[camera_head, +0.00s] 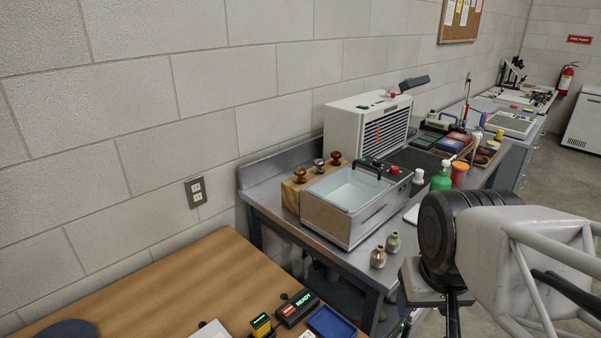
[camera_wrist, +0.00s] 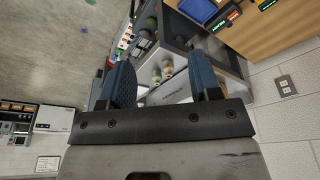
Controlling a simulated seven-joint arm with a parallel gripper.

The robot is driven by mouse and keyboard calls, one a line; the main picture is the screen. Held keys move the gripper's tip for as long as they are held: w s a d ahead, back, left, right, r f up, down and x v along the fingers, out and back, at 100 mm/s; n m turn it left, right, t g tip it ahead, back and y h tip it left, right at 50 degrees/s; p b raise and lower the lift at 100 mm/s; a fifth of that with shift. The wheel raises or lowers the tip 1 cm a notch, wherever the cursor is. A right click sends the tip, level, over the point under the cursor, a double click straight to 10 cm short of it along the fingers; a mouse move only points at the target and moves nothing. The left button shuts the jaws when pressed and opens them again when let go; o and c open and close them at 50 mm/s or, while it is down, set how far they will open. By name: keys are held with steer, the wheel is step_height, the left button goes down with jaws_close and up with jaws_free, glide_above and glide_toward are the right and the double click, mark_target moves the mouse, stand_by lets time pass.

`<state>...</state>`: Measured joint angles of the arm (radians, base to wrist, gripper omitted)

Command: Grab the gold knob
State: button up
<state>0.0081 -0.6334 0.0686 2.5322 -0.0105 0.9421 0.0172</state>
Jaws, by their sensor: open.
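The gold knob (camera_head: 300,174) stands upright on a wooden block (camera_head: 290,195) at the back left of the grey metal bench. It is the nearest of three knobs in a row, with a silver knob (camera_head: 319,166) and a coppery brown knob (camera_head: 336,157) behind it. My gripper (camera_wrist: 161,72) is open and empty, its two blue pads apart in the wrist view. In the head view my arm is at the lower right, well to the right of the gold knob and apart from it. I cannot make out the gold knob in the wrist view.
A clear-topped basin (camera_head: 352,190) stands right beside the block, and a white slatted unit (camera_head: 368,125) behind. A green bottle (camera_head: 441,177) is farther right. A wooden table (camera_head: 190,275) fills the lower left.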

steer(key=shift+o, duration=1.2)
steer(key=shift+r, duration=0.15)
